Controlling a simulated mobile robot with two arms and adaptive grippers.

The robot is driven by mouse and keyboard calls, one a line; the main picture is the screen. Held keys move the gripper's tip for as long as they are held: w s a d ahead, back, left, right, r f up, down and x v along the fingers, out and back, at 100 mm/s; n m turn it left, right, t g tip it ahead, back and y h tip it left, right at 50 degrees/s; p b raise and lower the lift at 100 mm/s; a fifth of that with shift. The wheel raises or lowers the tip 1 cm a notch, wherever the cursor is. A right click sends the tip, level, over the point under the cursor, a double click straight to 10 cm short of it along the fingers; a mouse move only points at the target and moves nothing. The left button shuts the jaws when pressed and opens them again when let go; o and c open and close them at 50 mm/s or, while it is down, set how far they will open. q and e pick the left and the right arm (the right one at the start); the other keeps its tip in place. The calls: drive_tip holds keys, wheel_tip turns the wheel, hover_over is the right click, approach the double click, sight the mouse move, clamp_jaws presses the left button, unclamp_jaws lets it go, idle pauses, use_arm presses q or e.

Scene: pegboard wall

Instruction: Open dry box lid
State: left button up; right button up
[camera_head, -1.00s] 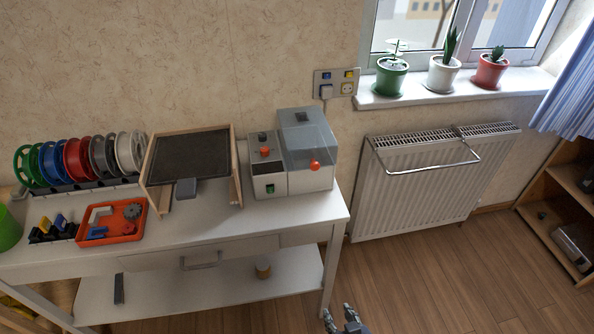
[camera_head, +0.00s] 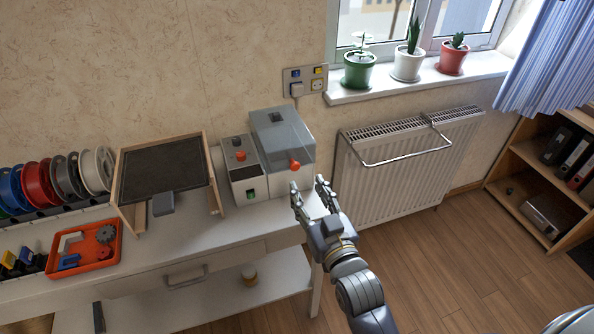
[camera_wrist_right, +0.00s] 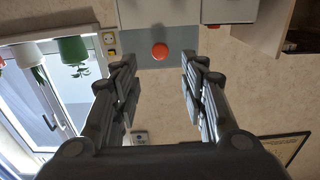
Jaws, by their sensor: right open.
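The dry box (camera_head: 247,178) stands at the right end of the white table, with a control panel on its left side. Its translucent grey-blue lid (camera_head: 281,137) is down, and a red knob (camera_head: 295,165) sits at the lid's front. My right gripper (camera_head: 308,186) is open and empty, just in front of and below the knob, apart from it. In the right wrist view the red knob (camera_wrist_right: 159,51) lies beyond the gap between the two open fingers (camera_wrist_right: 157,75). My left gripper is not in view.
On the table (camera_head: 215,240) stand a framed dark panel (camera_head: 165,170), an orange tray (camera_head: 85,250) of small parts and several coloured spools (camera_head: 40,185). A radiator (camera_head: 405,165) is right of the table, under a sill with potted plants. Floor in front is clear.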

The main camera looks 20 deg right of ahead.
sight(296, 167)
drive_tip(key=w, duration=0.7)
drive_tip(key=shift+a, duration=0.15)
drive_tip(key=shift+c, duration=0.2)
clamp_jaws()
